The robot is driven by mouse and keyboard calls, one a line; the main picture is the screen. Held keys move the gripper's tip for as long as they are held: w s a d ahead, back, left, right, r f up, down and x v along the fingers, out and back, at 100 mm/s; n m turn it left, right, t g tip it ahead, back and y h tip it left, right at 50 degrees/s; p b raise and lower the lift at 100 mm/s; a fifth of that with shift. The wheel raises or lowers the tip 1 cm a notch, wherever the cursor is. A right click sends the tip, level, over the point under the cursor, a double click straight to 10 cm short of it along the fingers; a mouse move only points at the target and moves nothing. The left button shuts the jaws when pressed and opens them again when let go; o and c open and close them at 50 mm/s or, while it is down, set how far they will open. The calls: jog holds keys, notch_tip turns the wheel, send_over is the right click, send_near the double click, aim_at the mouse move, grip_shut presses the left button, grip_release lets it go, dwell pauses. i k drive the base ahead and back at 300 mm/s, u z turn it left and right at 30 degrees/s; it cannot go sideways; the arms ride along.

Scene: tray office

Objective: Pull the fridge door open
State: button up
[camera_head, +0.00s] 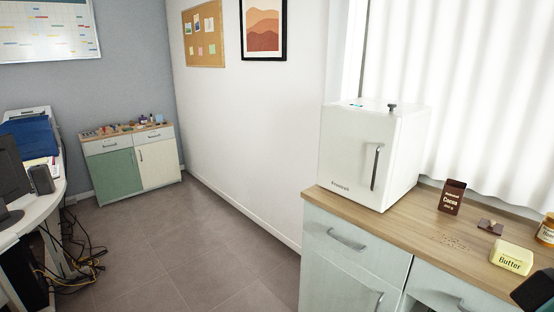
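The fridge (400,150) is a small white box standing on the wooden counter at the right, below the window curtain. Its door (345,160) faces left and forward and looks shut. A dark vertical bar handle (376,167) sits near the right edge of the door. A small dark knob stands on top of the fridge. My gripper's fingers do not show. A dark shape at the lower right corner is cut off by the frame, and I cannot tell what it is. Nothing visible touches the handle.
The counter (400,222) also holds a cocoa box (452,197), a small brown item (490,227), butter (511,257) and a jar (546,230), with crumbs between. Below are pale drawers and cupboard doors. The middle floor is clear; cables (85,255) lie by the desk at left.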

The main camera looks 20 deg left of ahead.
aim_at(358, 148)
jog(key=u, duration=0.35)
jog(key=k, duration=0.6)
jog(key=u, duration=0.25)
jog(key=i, duration=1)
jog(key=z, duration=0.45)
